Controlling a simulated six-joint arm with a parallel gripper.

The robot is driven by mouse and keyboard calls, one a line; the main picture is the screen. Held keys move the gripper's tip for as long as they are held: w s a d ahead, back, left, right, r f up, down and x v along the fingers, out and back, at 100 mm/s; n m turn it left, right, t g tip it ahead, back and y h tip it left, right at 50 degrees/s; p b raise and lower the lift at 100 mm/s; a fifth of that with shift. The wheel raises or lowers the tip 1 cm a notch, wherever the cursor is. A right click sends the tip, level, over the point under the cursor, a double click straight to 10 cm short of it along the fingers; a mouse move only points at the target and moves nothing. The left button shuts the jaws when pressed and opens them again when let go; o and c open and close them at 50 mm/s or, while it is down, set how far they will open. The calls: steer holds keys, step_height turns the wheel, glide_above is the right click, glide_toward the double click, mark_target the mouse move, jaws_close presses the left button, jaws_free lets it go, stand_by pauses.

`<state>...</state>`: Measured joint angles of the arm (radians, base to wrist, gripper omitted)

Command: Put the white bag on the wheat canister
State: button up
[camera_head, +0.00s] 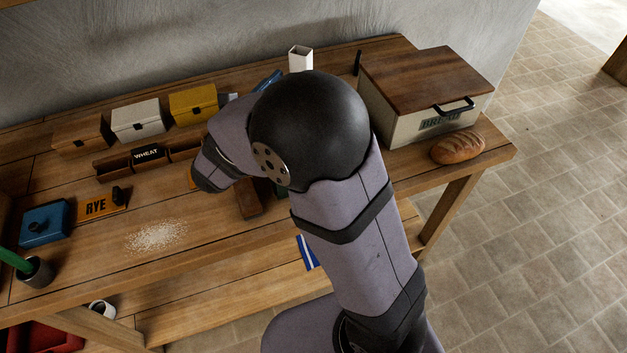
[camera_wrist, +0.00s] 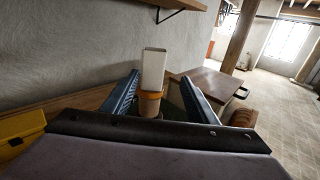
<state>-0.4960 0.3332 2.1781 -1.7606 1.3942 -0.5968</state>
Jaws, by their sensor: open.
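A tall white open-topped block shape, likely the white bag (camera_head: 300,58), stands upright at the back of the table beyond my arm. In the wrist view the white bag (camera_wrist: 154,68) shows just beyond and between my fingertips, above a tan cylinder with an orange band (camera_wrist: 150,104). I cannot tell whether it rests on that cylinder. My gripper (camera_wrist: 157,90) is open, with a finger on each side of the view and nothing clearly held. In the head view my arm mostly hides it. A black WHEAT sign (camera_head: 147,153) is on a wooden rack; which canister it names is unclear.
Brown (camera_head: 83,136), white (camera_head: 138,121) and yellow (camera_head: 193,104) boxes line the wall. A bread box (camera_head: 425,95) and loaf (camera_head: 458,148) stand at right. A RYE sign (camera_head: 97,206), blue box (camera_head: 45,223) and spilled grain (camera_head: 156,235) are at left.

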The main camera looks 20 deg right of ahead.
steer(key=s+d+f+m+g, duration=0.1)
steer(key=s+d+f+g, duration=0.1)
steer(key=s+d+f+m+g, duration=0.1)
steer(key=s+d+m, duration=0.1)
steer(key=s+d+f+m+g, duration=0.2)
steer(key=shift+s+d+f+g, duration=0.3)
steer(key=shift+s+d, duration=0.05)
steer(key=s+a+f+m+g+y, duration=0.1)
steer(key=s+f+m+g+y, duration=0.3)
steer(key=s+f+m, duration=0.3)
steer(key=s+a+f+m+g+y, duration=0.1)
steer(key=s+f+m+g+y, duration=0.35)
steer(key=s, duration=0.55)
steer(key=s+a+f+m+t+y, duration=0.1)
steer(key=a+f+m+t+y, duration=0.1)
steer(key=a+m+y, duration=0.2)
steer(key=a+m, duration=0.3)
steer(key=m, duration=0.3)
steer(key=shift+f, duration=0.15)
step_height(320, 180, up, 3)
steer(key=p, duration=0.2)
steer(key=shift+p, duration=0.4)
